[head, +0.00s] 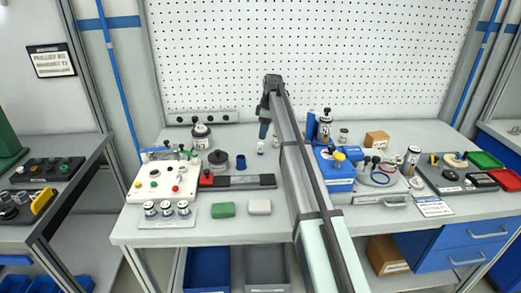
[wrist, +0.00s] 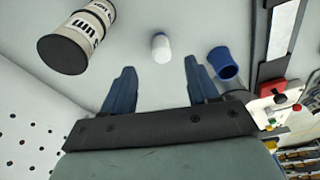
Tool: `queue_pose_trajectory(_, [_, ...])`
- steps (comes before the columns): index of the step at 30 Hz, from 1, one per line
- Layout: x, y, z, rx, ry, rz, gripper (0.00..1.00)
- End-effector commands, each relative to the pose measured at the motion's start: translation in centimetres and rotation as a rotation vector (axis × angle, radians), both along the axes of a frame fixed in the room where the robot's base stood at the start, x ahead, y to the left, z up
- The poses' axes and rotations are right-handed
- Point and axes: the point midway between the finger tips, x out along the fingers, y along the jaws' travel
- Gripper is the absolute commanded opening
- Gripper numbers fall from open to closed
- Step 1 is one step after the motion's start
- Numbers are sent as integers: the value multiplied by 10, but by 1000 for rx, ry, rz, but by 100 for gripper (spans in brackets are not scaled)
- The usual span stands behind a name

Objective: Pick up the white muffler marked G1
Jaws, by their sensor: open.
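A small white cylinder with a blue end, likely the white muffler (wrist: 161,47), stands on the table just beyond my fingertips in the wrist view. In the head view the small white muffler (head: 260,149) shows below my gripper; its G1 marking cannot be read. My gripper (wrist: 159,68) is open, with its two blue fingers apart and nothing between them. In the head view my gripper (head: 264,131) points down over the back middle of the table, close to the muffler. Whether the fingers reach its height I cannot tell.
A black-and-red tray (head: 238,181), a green block (head: 222,210) and a white block (head: 260,207) sit nearer the front. The pegboard (head: 300,50) rises behind.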

Motion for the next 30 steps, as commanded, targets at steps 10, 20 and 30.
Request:
queue_pose_trajectory(10, [1, 6, -35, 0, -1, 0, 59])
queue_pose_trajectory(20, [2, 15, -68, 0, 0, 0, 59])
queue_pose_trajectory(30, [3, 16, -84, 0, -1, -1, 59])
